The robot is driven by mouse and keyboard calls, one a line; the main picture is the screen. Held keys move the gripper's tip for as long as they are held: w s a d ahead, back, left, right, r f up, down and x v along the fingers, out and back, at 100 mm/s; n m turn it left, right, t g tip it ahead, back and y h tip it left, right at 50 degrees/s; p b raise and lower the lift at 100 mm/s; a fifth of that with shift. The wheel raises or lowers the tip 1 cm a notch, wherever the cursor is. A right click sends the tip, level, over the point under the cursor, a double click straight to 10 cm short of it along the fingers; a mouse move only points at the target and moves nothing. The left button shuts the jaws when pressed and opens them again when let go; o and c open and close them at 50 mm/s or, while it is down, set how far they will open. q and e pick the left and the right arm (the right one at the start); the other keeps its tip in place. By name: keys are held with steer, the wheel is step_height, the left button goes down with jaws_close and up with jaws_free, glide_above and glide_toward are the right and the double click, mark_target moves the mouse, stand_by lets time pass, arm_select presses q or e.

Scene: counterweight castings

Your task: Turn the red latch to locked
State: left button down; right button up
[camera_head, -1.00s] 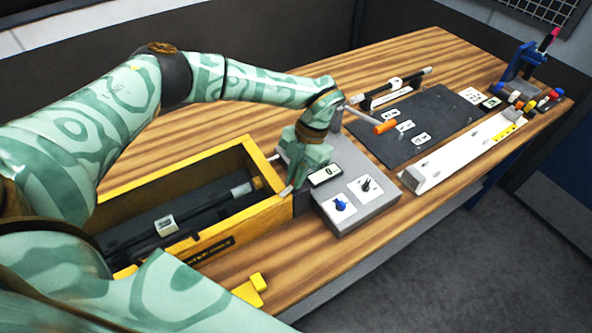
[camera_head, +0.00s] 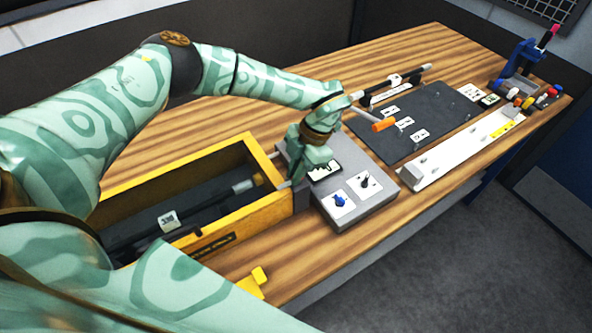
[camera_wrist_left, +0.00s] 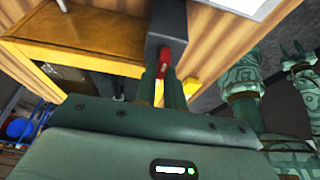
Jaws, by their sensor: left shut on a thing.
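The red latch (camera_wrist_left: 165,56) shows in the left wrist view, at the end face of the grey control box (camera_wrist_left: 166,20). My left gripper (camera_wrist_left: 163,84) is shut on it, with one finger on each side. In the head view my left gripper (camera_head: 298,178) points down at the left side of the grey control box (camera_head: 350,222), and the latch is hidden there. I cannot read whether the latch stands at locked. My right arm shows at the right of the left wrist view, and its gripper (camera_wrist_left: 291,50) is small and unclear.
A yellow-edged wooden crate (camera_head: 228,224) holding a dark bar stands close left of the control box. The box top has a blue knob (camera_head: 340,200) and a black switch (camera_head: 365,182).

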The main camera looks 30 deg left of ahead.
arm_select(q)
steer(key=c, duration=1.5)
jaws_free()
steer(key=b+v, duration=0.1)
steer(key=v, duration=1.5)
steer(key=shift+w+d+r, duration=0.1)
steer(key=shift+w+r, duration=0.05)
